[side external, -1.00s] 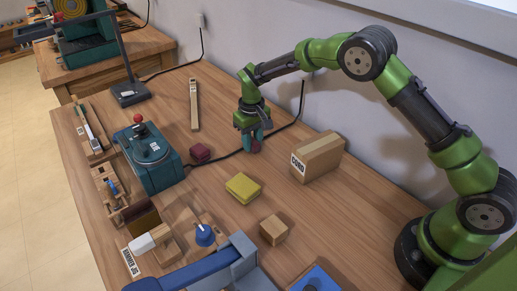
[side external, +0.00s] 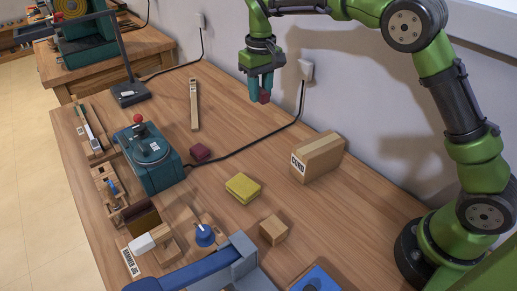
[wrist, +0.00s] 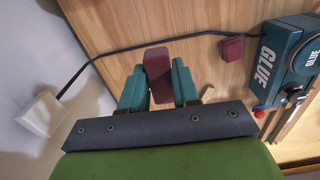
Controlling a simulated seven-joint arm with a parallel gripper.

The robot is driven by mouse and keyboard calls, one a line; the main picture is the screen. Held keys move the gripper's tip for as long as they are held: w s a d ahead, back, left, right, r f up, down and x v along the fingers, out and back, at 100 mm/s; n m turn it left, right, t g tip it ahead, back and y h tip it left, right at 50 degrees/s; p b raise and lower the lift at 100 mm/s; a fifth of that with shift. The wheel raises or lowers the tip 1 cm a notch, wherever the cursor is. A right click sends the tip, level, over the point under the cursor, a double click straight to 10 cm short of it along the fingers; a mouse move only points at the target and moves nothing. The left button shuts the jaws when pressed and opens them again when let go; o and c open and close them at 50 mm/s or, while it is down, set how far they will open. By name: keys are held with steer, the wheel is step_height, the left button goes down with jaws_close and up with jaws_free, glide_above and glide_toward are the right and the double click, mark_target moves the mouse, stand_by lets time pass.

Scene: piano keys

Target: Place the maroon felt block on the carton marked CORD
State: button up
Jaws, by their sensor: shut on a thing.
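My gripper (side external: 260,82) is shut on a maroon block (side external: 265,97) and holds it in the air above the back of the bench. In the wrist view the held block (wrist: 157,72) sits between the two teal fingers. The carton marked CORD (side external: 322,158) stands on the bench to the right of and below my gripper in the side view, with nothing on its top. A second maroon block (side external: 201,152) lies on the bench beside the black cable; it also shows in the wrist view (wrist: 231,49). The carton is not in the wrist view.
A teal GLUE machine (side external: 152,160) stands at the left. A yellow block (side external: 243,187) and a small plain box (side external: 273,230) lie in front of the carton. The wall with a white socket (side external: 306,69) is close behind my gripper. A black cable (side external: 262,141) crosses the bench.

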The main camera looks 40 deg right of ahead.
steer(key=s+d+r, duration=0.2)
steer(key=s+r, duration=0.1)
steer(key=s, duration=0.5)
steer(key=s+d+r, duration=0.2)
steer(key=s+r, duration=0.1)
steer(key=s, duration=0.4)
steer(key=s+d+f, duration=0.1)
steer(key=s+f, duration=0.3)
steer(key=s, duration=0.4)
steer(key=s+d+f, duration=0.1)
steer(key=s+f, duration=0.3)
steer(key=s, duration=0.5)
glide_above(321, 144)
steer(key=shift+s+f+n, duration=0.3)
steer(key=shift+s+f, duration=0.15)
steer(key=shift+f, duration=0.4)
steer(key=shift+w+f, duration=0.2)
steer(key=shift+f, duration=0.7)
steer(key=shift+w+f, duration=0.2)
steer(key=shift+f, duration=0.65)
steer(key=shift+f, duration=0.1)
steer(key=o, duration=1)
